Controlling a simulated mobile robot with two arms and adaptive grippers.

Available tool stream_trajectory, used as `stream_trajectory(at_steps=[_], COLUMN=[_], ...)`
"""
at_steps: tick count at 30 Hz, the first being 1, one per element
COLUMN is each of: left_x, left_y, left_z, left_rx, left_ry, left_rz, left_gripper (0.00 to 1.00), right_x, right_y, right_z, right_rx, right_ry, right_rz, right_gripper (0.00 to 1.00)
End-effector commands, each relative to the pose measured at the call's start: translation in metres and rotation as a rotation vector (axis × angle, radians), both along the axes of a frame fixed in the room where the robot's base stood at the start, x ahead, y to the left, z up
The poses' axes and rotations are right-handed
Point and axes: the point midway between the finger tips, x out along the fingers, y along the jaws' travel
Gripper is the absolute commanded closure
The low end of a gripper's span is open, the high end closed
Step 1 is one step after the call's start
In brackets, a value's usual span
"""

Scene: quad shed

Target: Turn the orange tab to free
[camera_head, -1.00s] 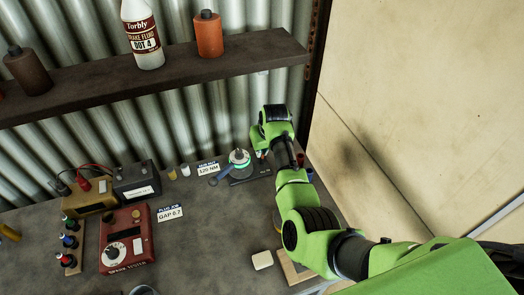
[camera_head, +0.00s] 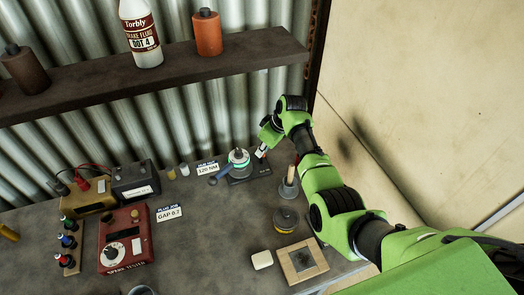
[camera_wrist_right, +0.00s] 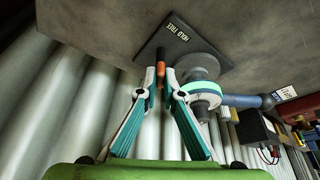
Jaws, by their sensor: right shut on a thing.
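The orange tab (camera_wrist_right: 161,70) shows in the right wrist view between the fingertips of my right gripper (camera_wrist_right: 161,82), which is shut on it. Which word the tab points to is unclear. A grey round fixture with a pale teal ring (camera_wrist_right: 203,88) and a blue bar (camera_wrist_right: 243,101) sits right beside the gripper. In the head view the right gripper (camera_head: 262,152) is at the right end of the dark plate (camera_head: 248,175); the tab itself is too small to tell there. My left gripper is not in view.
A card reading 120 NM (camera_head: 207,168) lies left of the fixture. A red tester (camera_head: 126,240) and a black box (camera_head: 135,181) stand farther left. A wooden frame (camera_head: 302,262) and a dark round can (camera_head: 286,220) lie in front. A shelf (camera_head: 180,68) runs above.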

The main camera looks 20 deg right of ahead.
Motion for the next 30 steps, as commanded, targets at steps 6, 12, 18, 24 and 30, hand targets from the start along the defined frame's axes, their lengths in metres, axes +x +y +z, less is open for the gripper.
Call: stream_trajectory(at_steps=[6, 12, 18, 24, 30], left_x=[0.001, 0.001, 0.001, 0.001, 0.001], left_y=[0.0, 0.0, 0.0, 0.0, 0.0], left_z=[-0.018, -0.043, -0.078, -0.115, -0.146], left_rx=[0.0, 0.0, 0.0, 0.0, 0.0], left_ry=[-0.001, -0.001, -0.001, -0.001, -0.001], left_rz=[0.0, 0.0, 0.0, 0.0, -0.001], left_gripper=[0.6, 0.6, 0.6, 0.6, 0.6], right_x=[0.002, 0.003, 0.004, 0.005, 0.006], right_y=[-0.003, -0.003, -0.003, -0.004, -0.003], right_z=[-0.004, -0.006, -0.008, -0.009, -0.007], right_rx=[-0.002, -0.003, -0.002, -0.003, -0.002], right_ry=[0.001, -0.001, -0.002, -0.002, -0.002], right_rz=[0.205, 0.396, 0.586, 0.748, 0.865], right_gripper=[1.0, 1.0, 1.0, 1.0, 1.0])
